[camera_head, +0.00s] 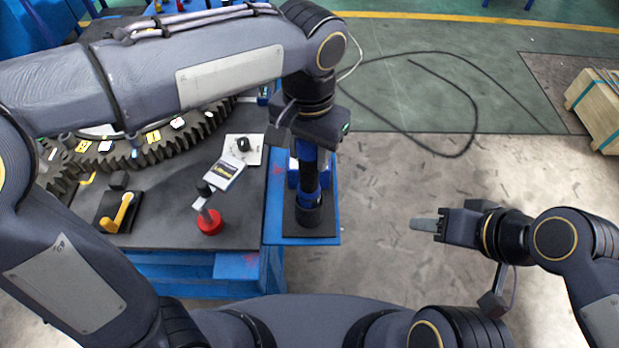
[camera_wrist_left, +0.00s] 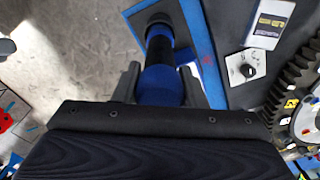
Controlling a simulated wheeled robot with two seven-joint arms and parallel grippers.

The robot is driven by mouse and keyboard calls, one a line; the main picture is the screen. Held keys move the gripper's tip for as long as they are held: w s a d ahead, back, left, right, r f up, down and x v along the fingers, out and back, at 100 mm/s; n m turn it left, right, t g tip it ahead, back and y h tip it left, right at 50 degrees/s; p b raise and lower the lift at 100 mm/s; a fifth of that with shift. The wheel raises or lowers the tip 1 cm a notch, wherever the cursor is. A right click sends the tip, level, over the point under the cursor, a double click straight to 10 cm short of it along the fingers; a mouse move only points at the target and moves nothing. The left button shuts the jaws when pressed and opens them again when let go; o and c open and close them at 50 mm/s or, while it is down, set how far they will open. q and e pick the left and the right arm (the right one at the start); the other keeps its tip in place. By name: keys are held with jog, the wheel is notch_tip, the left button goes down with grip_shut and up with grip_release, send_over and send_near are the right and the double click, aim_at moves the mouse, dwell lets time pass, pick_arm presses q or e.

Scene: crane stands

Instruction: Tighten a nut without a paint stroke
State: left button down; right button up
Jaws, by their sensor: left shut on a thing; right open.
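A blue and black upright tool (camera_head: 307,180) stands with its black lower end on the small blue-edged side shelf (camera_head: 325,236). My left gripper (camera_head: 306,150) is above it, shut on its upper part. The wrist view shows both fingers (camera_wrist_left: 160,85) either side of the blue body of the tool (camera_wrist_left: 158,50). My right gripper (camera_head: 424,225) is open and empty over bare floor. A large dark gear ring (camera_head: 150,150) lies on the table, with yellow, white and red marks. Its nuts are too small to tell apart, and my left arm hides part of it.
On the dark table (camera_head: 165,225) stand a red-based item with a black top (camera_head: 209,221), a yellow handle on a black block (camera_head: 121,212), a printed card (camera_head: 225,172) and a white plate with a black knob (camera_head: 243,147). A cable (camera_head: 470,130) lies on the floor. A wooden crate (camera_head: 597,105) is at right.

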pick_arm(q)
jog(key=shift+r+p, duration=3.8)
jog(key=shift+r, duration=0.6)
jog(key=shift+r+p, duration=1)
jog(key=shift+r, duration=0.3)
